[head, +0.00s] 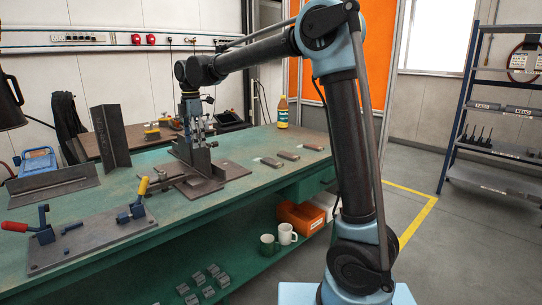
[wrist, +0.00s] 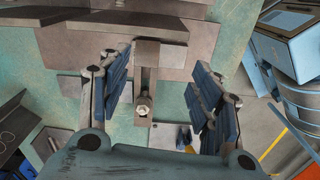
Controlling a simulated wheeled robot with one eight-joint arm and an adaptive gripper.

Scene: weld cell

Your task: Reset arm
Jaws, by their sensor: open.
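My gripper (head: 195,132) points down over a dark metal fixture (head: 205,183) on the green workbench (head: 255,179). In the wrist view my gripper (wrist: 163,92) has its two blue-padded fingers wide apart. A narrow metal piece with a round end (wrist: 144,104) lies in the picture between the fingers. I see no finger touching it, though the exact height gap cannot be told. My arm rises from the right of the head view, bends at the top and reaches left over the bench.
A toggle-clamp plate (head: 90,240) and angle irons (head: 110,137) stand at the left of the bench. A yellow bottle (head: 283,113) and several small plates (head: 288,155) are at the right. Mugs (head: 287,234) and an orange case (head: 301,217) sit below. A shelf rack (head: 497,150) stands right.

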